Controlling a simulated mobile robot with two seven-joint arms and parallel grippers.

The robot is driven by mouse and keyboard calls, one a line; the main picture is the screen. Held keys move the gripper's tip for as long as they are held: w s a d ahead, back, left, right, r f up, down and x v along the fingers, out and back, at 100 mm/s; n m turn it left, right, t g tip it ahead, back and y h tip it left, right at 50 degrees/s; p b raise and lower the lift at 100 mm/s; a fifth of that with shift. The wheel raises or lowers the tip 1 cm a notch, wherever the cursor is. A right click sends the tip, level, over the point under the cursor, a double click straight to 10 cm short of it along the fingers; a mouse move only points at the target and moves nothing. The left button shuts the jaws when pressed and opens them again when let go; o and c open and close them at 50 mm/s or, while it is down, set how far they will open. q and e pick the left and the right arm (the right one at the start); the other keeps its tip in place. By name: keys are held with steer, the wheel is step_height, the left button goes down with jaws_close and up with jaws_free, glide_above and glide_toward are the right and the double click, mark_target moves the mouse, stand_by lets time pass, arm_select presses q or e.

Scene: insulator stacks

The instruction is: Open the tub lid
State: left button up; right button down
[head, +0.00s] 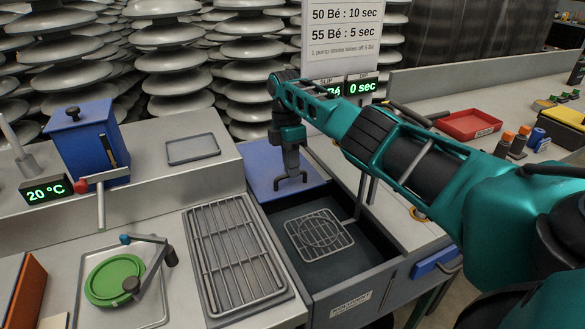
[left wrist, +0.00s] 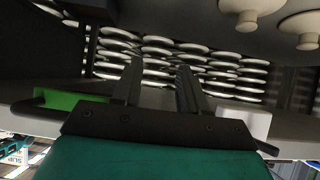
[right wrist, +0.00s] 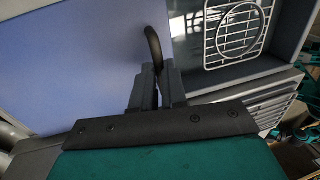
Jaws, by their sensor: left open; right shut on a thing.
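The tub (head: 345,297) is a dark grey box with a label on its front. Its blue lid (head: 262,172) covers the back part, and the front part is uncovered, showing a wire rack (head: 318,238) inside. My right gripper (head: 291,172) reaches down over the lid and is shut on its dark handle (right wrist: 153,45). In the right wrist view, the blue lid (right wrist: 75,65) fills the left and the open tub with the rack (right wrist: 237,30) is at upper right. My left gripper (left wrist: 155,80) is open and empty, away from the tub; the head view does not show it.
A barred drain rack (head: 235,255) lies left of the tub. Further left are a green disc (head: 115,280) in a fixture and a blue box (head: 88,140). A red tray (head: 467,125) is on the right bench. Insulator stacks (head: 165,60) stand behind.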

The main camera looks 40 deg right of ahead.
steer(key=shift+a, duration=0.1)
steer(key=c, duration=1.2)
jaws_free()
steer(key=shift+o, duration=0.2)
steer(key=shift+r, duration=0.1)
step_height(320, 180, up, 7)
steer(key=w, duration=0.1)
steer(key=shift+w+d+r, duration=0.15)
steer(key=shift+w+d, duration=0.05)
steer(key=shift+w, duration=0.05)
steer(key=shift+s, duration=0.1)
